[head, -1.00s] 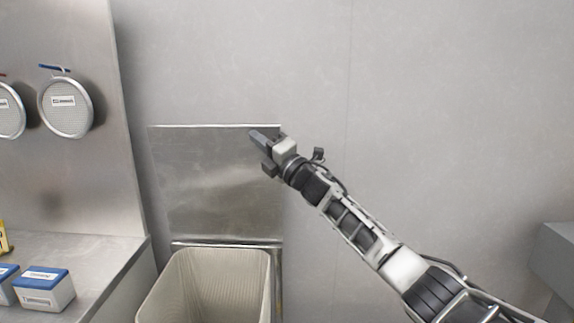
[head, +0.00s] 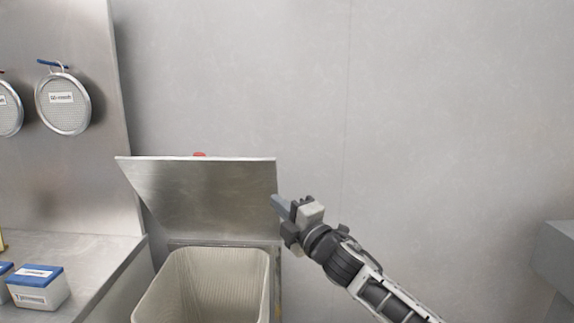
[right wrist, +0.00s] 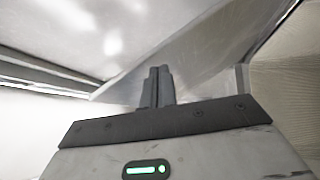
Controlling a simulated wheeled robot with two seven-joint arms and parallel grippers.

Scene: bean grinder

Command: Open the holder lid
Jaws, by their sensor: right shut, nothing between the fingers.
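The holder lid (head: 205,195) is a flat metal plate hinged at the back of the holder, whose mouth (head: 215,250) lies open below it. The lid stands raised but leans forward, its top edge nearer to me than its hinge. My right gripper (head: 279,203) is shut and empty at the lid's right edge; I cannot tell whether it touches. In the right wrist view the shut fingers (right wrist: 157,87) point toward shiny metal, with the ribbed bin wall (right wrist: 290,85) at the right. My left gripper is not in view.
A steel counter (head: 95,260) with blue-lidded boxes (head: 38,287) stands at the left, round sieves (head: 63,103) hanging above it. A small red thing (head: 199,155) shows behind the lid's top edge. A grey block (head: 552,260) is at the far right. The wall between is clear.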

